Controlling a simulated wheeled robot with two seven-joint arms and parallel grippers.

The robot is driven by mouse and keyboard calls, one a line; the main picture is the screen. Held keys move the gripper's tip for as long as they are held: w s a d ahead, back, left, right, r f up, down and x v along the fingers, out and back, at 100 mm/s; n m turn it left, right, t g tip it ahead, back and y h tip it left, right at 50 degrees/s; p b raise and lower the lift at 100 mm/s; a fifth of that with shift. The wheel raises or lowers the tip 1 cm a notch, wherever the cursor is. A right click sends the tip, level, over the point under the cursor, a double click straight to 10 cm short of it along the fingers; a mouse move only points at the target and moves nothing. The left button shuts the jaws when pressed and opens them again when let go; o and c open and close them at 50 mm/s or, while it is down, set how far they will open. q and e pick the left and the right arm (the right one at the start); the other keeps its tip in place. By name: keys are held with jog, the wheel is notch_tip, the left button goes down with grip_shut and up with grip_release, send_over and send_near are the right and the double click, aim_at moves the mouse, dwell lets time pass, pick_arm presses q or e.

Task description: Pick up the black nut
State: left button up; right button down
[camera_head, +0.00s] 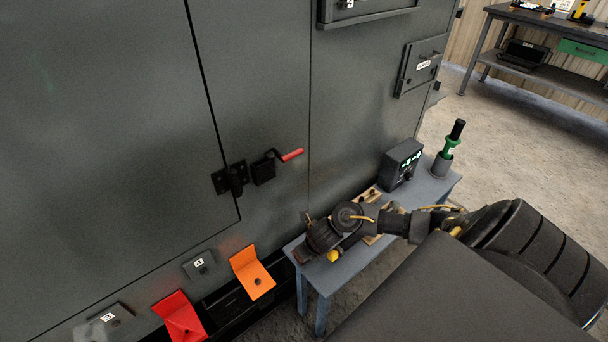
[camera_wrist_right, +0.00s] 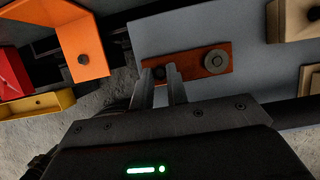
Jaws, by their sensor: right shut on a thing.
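The black nut (camera_wrist_right: 172,71) is a small dark piece between the fingertips of my right gripper (camera_wrist_right: 161,75) in the right wrist view. The gripper is shut on it, over the left end of a reddish-brown plate (camera_wrist_right: 194,66). I cannot tell whether the nut touches the plate. In the head view my right arm reaches in from the right over the small blue-grey table, and its wrist hides the fingertips and nut. My left gripper is not in view.
A round grey piece (camera_wrist_right: 216,61) sits on the plate. An orange bracket (camera_head: 252,272) and red bracket (camera_head: 179,318) are by the large grey cabinet (camera_head: 120,130). A dark box (camera_head: 401,163) and green-black tool (camera_head: 454,140) stand at the table's far end.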

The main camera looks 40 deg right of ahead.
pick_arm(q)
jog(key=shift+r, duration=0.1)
pick_arm(e)
jog(key=shift+r, duration=0.1)
